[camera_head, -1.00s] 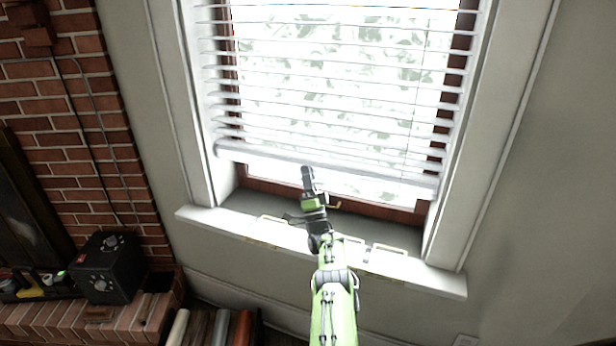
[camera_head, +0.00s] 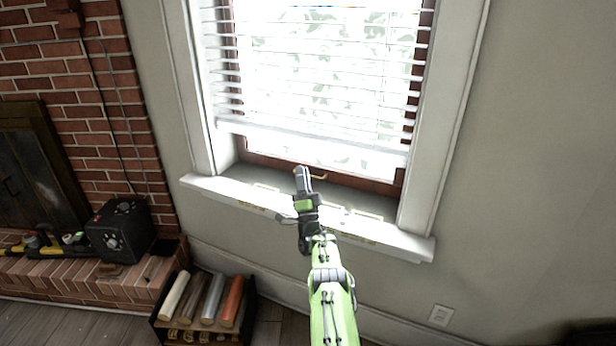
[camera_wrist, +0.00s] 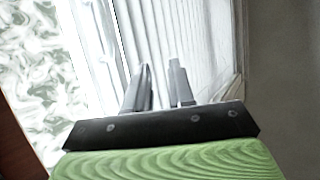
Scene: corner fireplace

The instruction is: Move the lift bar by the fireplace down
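The lift bar (camera_head: 270,133) is the white bottom rail of the window blind (camera_head: 320,60). It hangs a little above the window sill and slopes down to the right in the head view. My gripper (camera_head: 302,172) is in front of the window, appearing just below the bar in the head view. In the wrist view its two fingers (camera_wrist: 160,82) stand apart with a narrow gap and nothing visible between them. The blind slats (camera_wrist: 185,35) show behind the fingers there. I cannot tell how far the fingertips are from the bar.
The white sill (camera_head: 400,240) juts out under the window. A small brass handle (camera_head: 319,177) shows on the lower window frame. At left are the brick fireplace (camera_head: 80,75), a black box (camera_head: 120,232) and a log rack (camera_head: 205,305). The wall at right is clear.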

